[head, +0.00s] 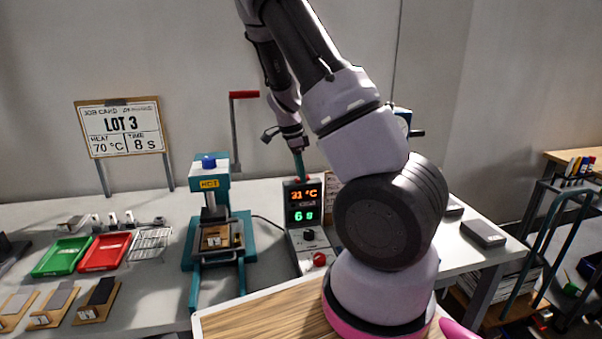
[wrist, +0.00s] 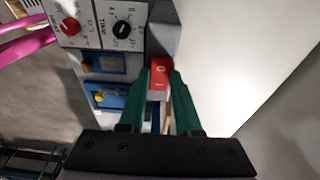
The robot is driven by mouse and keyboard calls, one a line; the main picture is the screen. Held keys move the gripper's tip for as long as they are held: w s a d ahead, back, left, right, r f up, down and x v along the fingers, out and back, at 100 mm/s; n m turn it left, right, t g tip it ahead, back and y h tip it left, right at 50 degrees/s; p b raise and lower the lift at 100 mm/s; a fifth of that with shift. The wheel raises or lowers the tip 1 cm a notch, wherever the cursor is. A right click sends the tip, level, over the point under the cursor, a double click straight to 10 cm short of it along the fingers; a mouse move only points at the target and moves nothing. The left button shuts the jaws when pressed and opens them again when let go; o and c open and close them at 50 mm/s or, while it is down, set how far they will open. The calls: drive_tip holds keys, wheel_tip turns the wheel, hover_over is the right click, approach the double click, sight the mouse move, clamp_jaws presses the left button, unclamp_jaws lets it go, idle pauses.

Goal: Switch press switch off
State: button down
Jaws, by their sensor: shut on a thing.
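The press switch (wrist: 160,76) is a small red rocker with a pale mark, on top of the control box (head: 293,245). In the wrist view my gripper (wrist: 160,84) has its green fingers on either side of the switch, closed on it. In the head view my gripper (head: 300,178) points down at the top of the box, and the switch is mostly hidden there. The box display (head: 302,205) reads 31 °C and 6 s. The teal heat press (head: 188,235) stands left of the box, with a HOT label (head: 209,184).
A job card (head: 124,132) reads LOT 3, 70 °C, 8 s. A green tray (head: 62,256), a red tray (head: 105,252) and a wire rack (head: 150,243) lie left of the press. The box has a black knob (head: 308,234) and a red knob (head: 320,259).

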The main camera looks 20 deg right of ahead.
drive_tip(key=c, duration=0.6)
unclamp_jaws()
wheel_tip(320, 180, up, 11)
drive_tip(key=a, duration=0.2)
drive_tip(key=shift+w+f, duration=0.2)
drive_tip(key=shift+w, duration=0.05)
drive_tip(key=s+a+r+n+t+y, duration=0.2)
drive_tip(key=s+a+r+n, duration=0.3)
drive_tip(key=s+r+n, duration=0.3)
drive_tip(key=s+a+r+n+t+y, duration=0.2)
drive_tip(key=s+a+r+n+t, duration=0.3)
drive_tip(key=s, duration=0.9)
wheel_tip(320, 180, up, 6)
drive_tip(key=n, duration=0.3)
drive_tip(key=shift+s+f+t, duration=0.15)
drive_tip(key=shift+s+t, duration=0.15)
drive_tip(key=shift+s, duration=0.1)
